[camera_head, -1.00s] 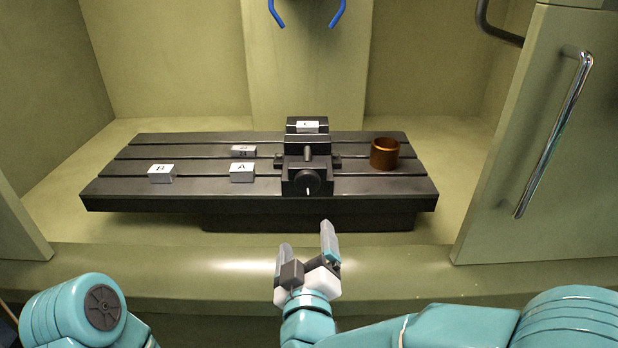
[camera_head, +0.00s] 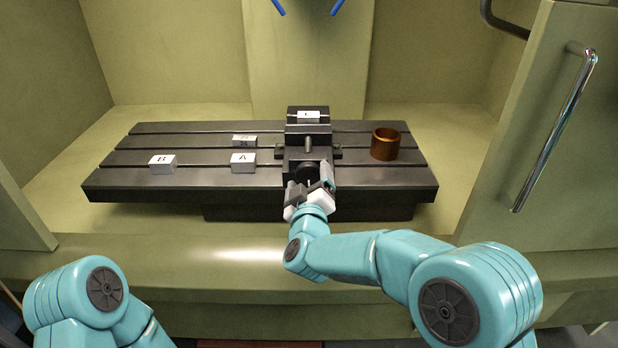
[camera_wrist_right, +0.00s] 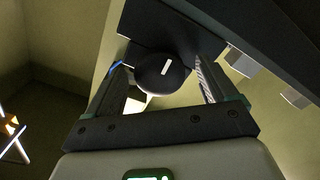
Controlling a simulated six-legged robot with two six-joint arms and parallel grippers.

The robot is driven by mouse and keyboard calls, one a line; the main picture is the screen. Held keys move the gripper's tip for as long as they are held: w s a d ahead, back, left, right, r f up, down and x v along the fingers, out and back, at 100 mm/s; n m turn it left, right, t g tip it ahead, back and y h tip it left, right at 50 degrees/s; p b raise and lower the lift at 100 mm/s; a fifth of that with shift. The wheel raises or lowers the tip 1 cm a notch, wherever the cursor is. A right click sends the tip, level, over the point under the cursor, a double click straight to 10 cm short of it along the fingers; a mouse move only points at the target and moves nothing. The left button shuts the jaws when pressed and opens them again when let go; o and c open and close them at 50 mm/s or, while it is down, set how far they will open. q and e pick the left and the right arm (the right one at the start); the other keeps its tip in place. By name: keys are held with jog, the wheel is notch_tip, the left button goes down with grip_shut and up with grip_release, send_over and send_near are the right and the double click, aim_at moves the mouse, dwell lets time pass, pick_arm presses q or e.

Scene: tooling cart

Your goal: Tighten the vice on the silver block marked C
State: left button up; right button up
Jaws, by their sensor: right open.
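The black vice (camera_head: 308,135) stands on the slotted dark table. The silver block marked C (camera_head: 308,116) sits at the vice's far end, between its jaws as far as I can see. The vice's round black knob (camera_wrist_right: 166,73) with a white mark faces me. My right gripper (camera_head: 309,177) is at the front of the vice. Its open fingers (camera_wrist_right: 166,82) lie on either side of the knob in the right wrist view; I cannot tell whether they touch it. My left gripper is out of view.
Silver blocks marked B (camera_head: 162,164) and A (camera_head: 243,162), and another block (camera_head: 244,141) behind A, lie left of the vice. A copper-coloured cup (camera_head: 385,144) stands to its right. A door with a chrome handle (camera_head: 555,132) is at the right.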

jog(key=shift+w, duration=0.2)
jog(key=c, duration=1.1)
jog(key=shift+o, duration=0.2)
